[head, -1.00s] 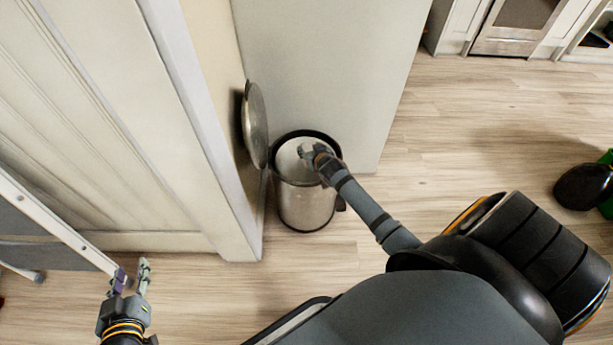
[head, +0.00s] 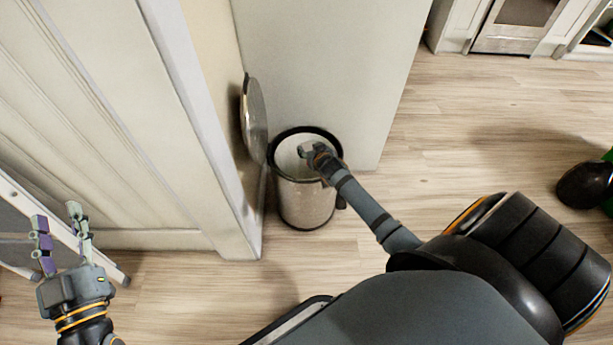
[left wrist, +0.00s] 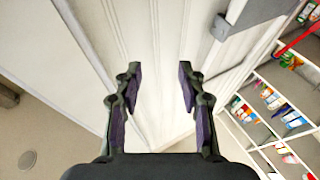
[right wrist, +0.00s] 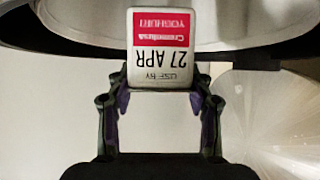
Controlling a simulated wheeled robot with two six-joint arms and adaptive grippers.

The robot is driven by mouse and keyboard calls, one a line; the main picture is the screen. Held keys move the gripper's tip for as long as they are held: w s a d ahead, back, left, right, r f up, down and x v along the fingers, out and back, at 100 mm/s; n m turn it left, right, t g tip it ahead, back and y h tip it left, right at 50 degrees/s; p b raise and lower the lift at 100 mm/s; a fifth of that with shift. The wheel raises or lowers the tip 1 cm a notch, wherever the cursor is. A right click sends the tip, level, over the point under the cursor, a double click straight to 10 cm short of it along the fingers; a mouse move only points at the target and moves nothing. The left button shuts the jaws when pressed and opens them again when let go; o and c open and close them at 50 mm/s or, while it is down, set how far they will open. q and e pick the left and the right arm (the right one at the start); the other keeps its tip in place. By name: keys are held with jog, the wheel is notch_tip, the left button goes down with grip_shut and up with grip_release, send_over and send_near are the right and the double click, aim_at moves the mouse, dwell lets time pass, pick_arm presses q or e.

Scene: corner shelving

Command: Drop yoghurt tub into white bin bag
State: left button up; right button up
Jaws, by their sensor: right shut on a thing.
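The yoghurt tub (right wrist: 161,48), white with a red label reading "27 APR", shows in the right wrist view. My right gripper (right wrist: 160,90) is shut on it. In the head view my right gripper (head: 308,152) is over the mouth of a round metal bin (head: 306,203) with a black rim; the tub is hard to make out there. The pale inside of the bin (head: 287,157) shows below the gripper, a white lining that looks like the bin bag. My left gripper (head: 60,235) is open and empty at the far left; its open fingers also show in the left wrist view (left wrist: 160,90).
The bin's round lid (head: 254,120) stands open against the wall at its left. A white panelled door (head: 110,120) and a step ladder (head: 75,235) are at the left. A dark rounded object (head: 584,186) lies at the right edge.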

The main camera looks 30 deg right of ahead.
pick_arm(q)
jog(key=shift+s+r+t+h, duration=0.1)
jog(key=shift+s+r+t, duration=0.25)
jog(key=shift+r, duration=0.55)
jog(key=shift+s+r+t+h, duration=0.15)
jog(key=shift+r+t, duration=0.35)
jog(key=shift+r, duration=0.35)
jog(key=shift+s+r+t+h, duration=0.1)
jog(key=shift+s+r+t, duration=0.25)
jog(key=shift+r, duration=0.55)
pick_arm(e)
jog(key=shift+f, duration=0.25)
pick_arm(q)
jog(key=shift+w, duration=0.1)
pick_arm(e)
jog(key=o, duration=1.3)
jog(key=shift+s, duration=0.3)
jog(key=v, duration=1.1)
jog(key=shift+s+a+r, duration=0.15)
jog(key=shift+s+r, duration=0.05)
